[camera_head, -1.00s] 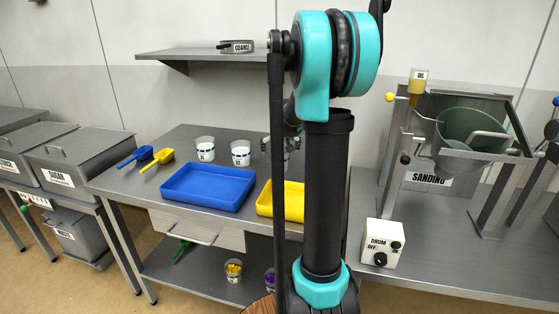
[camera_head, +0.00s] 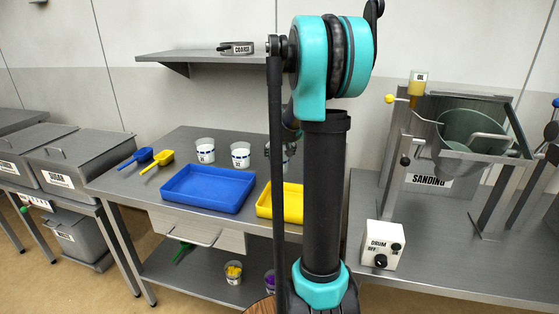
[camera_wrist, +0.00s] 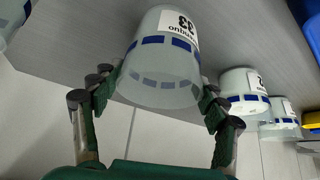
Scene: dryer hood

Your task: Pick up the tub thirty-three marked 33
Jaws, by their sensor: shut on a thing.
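The tub marked 33 (camera_wrist: 165,75) is pale and translucent, with a row of blue marks and a white label. It appears upside down in the wrist view. My gripper (camera_wrist: 158,97) has one finger on each side of it and is shut on it. In the head view my arm hides most of the gripper and the tub. I cannot tell whether the tub is clear of the table.
Two similar tubs, one left (camera_head: 205,150) and one right (camera_head: 240,154), stand behind a blue tray (camera_head: 208,188). A yellow tray (camera_head: 265,203) is partly behind my arm. A shelf (camera_head: 205,54) hangs above the table. A sanding drum (camera_head: 465,130) stands at right.

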